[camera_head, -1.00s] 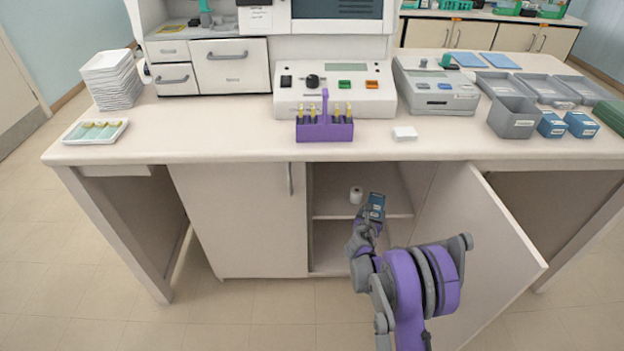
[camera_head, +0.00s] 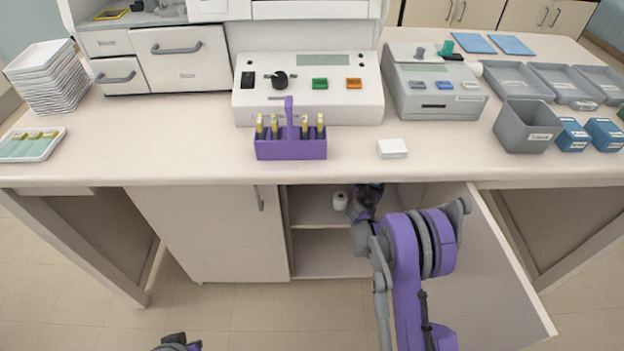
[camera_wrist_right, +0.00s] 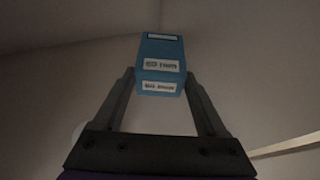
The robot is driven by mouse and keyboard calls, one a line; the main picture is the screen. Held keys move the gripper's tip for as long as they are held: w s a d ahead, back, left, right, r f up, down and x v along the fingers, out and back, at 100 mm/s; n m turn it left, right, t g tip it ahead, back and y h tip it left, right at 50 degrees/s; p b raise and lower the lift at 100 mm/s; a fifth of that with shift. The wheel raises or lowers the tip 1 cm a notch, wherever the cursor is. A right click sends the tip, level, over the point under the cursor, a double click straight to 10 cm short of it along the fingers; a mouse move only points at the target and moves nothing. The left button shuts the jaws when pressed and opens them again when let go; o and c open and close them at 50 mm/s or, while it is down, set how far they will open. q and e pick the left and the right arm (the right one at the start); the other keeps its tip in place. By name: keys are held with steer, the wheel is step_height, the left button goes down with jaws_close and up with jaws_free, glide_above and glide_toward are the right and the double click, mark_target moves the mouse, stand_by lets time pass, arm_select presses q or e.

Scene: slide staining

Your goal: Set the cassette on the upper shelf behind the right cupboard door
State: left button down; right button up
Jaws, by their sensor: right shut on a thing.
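The right cupboard door (camera_head: 480,265) stands open. Behind it is the upper shelf (camera_head: 312,220), with a lower space beneath it. My right gripper (camera_head: 370,192) reaches into the upper compartment. In the right wrist view, the gripper (camera_wrist_right: 163,95) is shut on the blue cassette (camera_wrist_right: 162,52), which has white labels on it. In the head view the cassette is mostly hidden by the gripper and the worktop edge. I cannot tell whether it touches the shelf. My left gripper (camera_head: 178,343) only just shows at the bottom edge, and its jaws are unclear.
The worktop (camera_head: 200,155) overhangs the cupboard. The left door (camera_head: 205,235) is shut. The lower space looks empty. Two other blue boxes (camera_head: 572,135) (camera_head: 604,134) stand on the worktop.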

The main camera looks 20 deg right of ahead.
step_height(320, 180, down, 10)
steer(key=shift+r+b, duration=0.1)
steer(key=shift+b, duration=0.65)
steer(key=shift+s, duration=0.1)
steer(key=o, duration=1.1)
steer(key=shift+f, duration=0.25)
steer(key=o, duration=0.4)
steer(key=shift+r, duration=0.1)
